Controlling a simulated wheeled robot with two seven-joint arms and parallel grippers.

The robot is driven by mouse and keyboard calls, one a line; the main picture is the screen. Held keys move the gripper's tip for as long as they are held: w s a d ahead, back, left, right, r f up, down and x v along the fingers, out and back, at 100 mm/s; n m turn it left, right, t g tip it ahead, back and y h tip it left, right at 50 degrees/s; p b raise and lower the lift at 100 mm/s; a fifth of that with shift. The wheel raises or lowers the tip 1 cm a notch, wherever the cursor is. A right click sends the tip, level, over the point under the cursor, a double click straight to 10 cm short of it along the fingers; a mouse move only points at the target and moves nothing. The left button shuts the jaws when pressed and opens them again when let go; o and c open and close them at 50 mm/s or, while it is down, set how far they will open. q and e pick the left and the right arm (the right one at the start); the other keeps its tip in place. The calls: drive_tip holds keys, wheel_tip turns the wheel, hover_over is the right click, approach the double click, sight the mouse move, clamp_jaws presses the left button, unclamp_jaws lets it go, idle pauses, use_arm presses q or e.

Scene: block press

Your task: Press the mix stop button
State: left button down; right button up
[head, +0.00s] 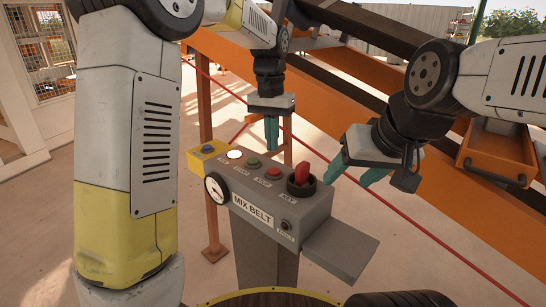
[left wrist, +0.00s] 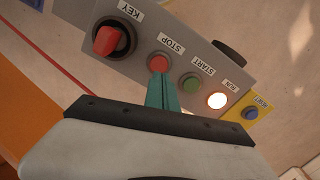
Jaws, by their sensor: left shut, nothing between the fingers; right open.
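The red stop button (head: 273,173) sits on top of the grey MIX BELT console (head: 262,205), between the green start button (head: 253,163) and the red key switch (head: 301,175). It also shows in the left wrist view (left wrist: 159,61), with the STOP label beside it. My left gripper (head: 271,148) is shut and empty, pointing down above the stop button with a small gap in the head view. In the left wrist view its fingertips (left wrist: 161,78) lie just at the button's near edge. My right gripper (head: 352,174) is open and empty, right of the key switch.
A lit white run lamp (head: 234,154) and a blue reset button on a yellow plate (head: 207,149) are at the console's left. A round gauge (head: 216,189) is on its front. A grey shelf (head: 341,248) juts out right. Orange conveyor framing (head: 340,95) stands behind.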

sight(273, 171)
use_arm(q)
wheel_tip(273, 171, down, 6)
drive_tip(key=shift+d+f, duration=0.1)
idle(0.4)
drive_tip(key=shift+f, duration=0.4)
drive_tip(key=shift+s+f, duration=0.2)
drive_tip(key=shift+f, duration=0.55)
wheel_tip(273, 171, up, 15)
drive_tip(key=shift+w+a, duration=0.2)
drive_tip(key=shift+w, duration=0.15)
drive_tip(key=shift+s, duration=0.1)
